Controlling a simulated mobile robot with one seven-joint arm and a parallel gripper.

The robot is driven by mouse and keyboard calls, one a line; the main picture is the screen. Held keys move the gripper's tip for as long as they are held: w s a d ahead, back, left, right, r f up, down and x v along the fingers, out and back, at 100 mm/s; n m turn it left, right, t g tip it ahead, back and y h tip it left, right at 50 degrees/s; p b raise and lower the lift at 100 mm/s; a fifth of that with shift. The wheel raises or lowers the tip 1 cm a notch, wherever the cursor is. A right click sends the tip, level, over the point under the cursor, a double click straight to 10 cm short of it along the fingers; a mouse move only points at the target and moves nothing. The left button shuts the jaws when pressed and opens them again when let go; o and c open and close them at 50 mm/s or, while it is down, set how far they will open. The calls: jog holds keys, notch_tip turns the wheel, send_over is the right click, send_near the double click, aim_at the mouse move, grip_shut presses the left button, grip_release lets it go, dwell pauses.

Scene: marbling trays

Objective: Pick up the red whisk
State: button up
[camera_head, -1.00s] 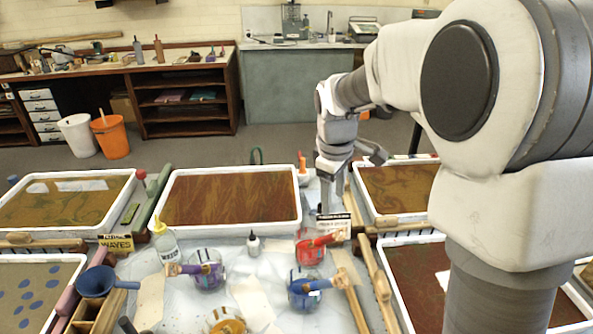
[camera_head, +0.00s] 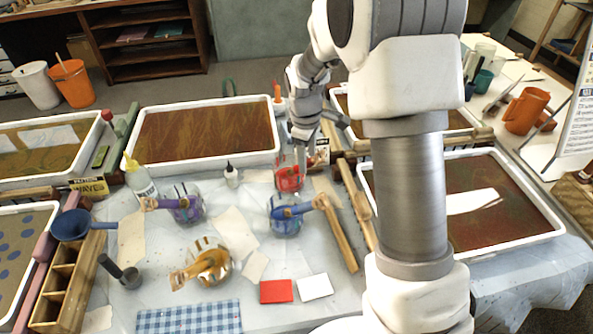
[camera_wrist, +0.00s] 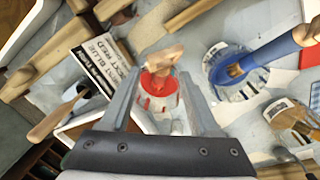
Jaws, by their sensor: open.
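In the head view the red jar (camera_head: 289,181) stands right of centre, and my arm hides most of the whisk. My gripper (camera_wrist: 160,92) is open and empty, with one finger on each side of the whisk in the wrist view. In the head view my gripper (camera_head: 301,160) is just over the jar. I cannot tell whether a finger touches it.
A blue whisk on a jar (camera_head: 286,213) stands close in front, a purple one (camera_head: 186,205) left, a yellow-orange one (camera_head: 208,262) nearer. A lettered card (camera_wrist: 98,70) and wooden bars (camera_head: 337,225) lie close by. Marbling trays (camera_head: 205,166) border the workspace.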

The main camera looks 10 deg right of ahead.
jog(key=f, duration=0.3)
jog(key=f+b, duration=0.1)
jog(key=f, duration=0.1)
jog(key=shift+w+d+f, duration=0.1)
jog(key=shift+d+f, duration=0.05)
jog(key=shift+d, duration=0.25)
grip_shut()
